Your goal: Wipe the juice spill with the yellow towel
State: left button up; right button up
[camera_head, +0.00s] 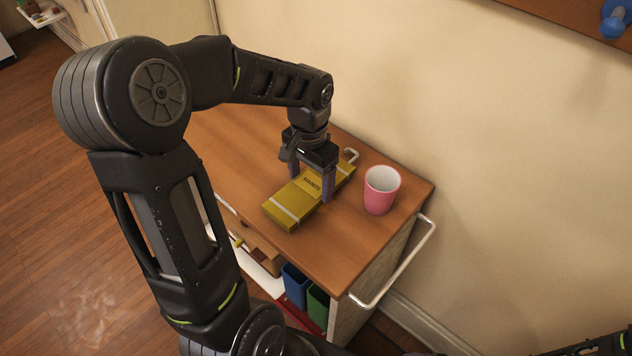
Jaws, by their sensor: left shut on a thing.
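A yellow block-like folded bundle (290,207), which I take for the yellow towel, lies on the wooden cart top (240,150). It has pale bands and dark lettering. My left gripper (311,188) reaches down from above with one finger on each long side, shut on the bundle near its middle. The bundle appears to rest on the surface or just above it; I cannot tell which. I see no clear juice spill on the cart top. A pale smeared patch (92,318) shows on the floor at lower left; I cannot tell what it is. My right gripper is out of view.
A pink mug (379,192) stands upright right of the bundle, close to my left gripper. A metal side rail (398,266) juts from the cart's right end. Blue (296,285) and green (317,304) items sit on the shelf below. A wall runs behind the cart.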

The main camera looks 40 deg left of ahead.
pick_arm(q)
jog(key=shift+a+f, duration=0.1)
jog(key=shift+a, duration=0.8)
jog(key=shift+s+d+f, duration=0.1)
jog(key=shift+d, duration=0.65)
jog(key=shift+s+d, duration=0.1)
jog(key=shift+d, duration=1.4)
jog(key=shift+a, duration=0.1)
jog(key=shift+w+a+r+p, duration=0.15)
jog(key=shift+a+p, duration=0.05)
jog(key=shift+a, duration=0.9)
jog(key=shift+w+a+r+p, duration=0.1)
jog(key=shift+a+r+p, duration=0.1)
jog(key=shift+a, duration=0.9)
jog(key=shift+d, duration=0.1)
